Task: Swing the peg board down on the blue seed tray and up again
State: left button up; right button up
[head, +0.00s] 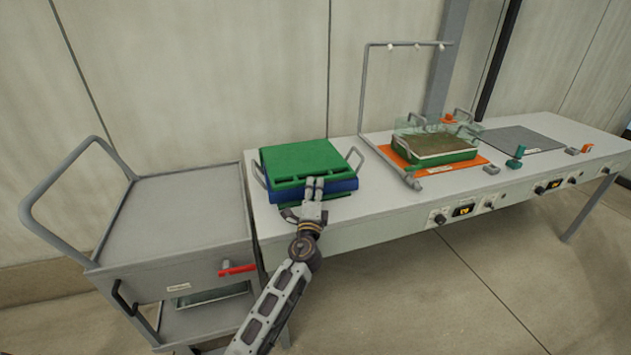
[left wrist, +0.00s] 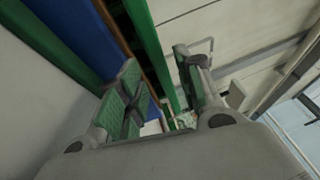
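The green peg board (head: 300,160) lies flat over the blue seed tray (head: 343,187) at the left end of the bench. A green part also shows below the blue tray. My left gripper (head: 314,184) is at the front edge of the peg board. In the left wrist view its two green-padded fingers (left wrist: 160,75) stand apart, with a green strip of the board (left wrist: 147,35) running between them. I see a gap beside the strip, so the fingers look open around it. The blue tray (left wrist: 75,32) shows to the left there. My right gripper is out of view.
A grey trolley (head: 175,215) with a red handle stands left of the bench. To the right are a pipe frame (head: 363,90), an orange mat (head: 480,160) with a soil-filled tray (head: 435,147), and a dark mat (head: 522,139). Knobs line the bench front.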

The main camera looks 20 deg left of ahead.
aim_at(315, 181)
pick_arm(q)
jog(key=shift+x, duration=2.05)
grip_shut()
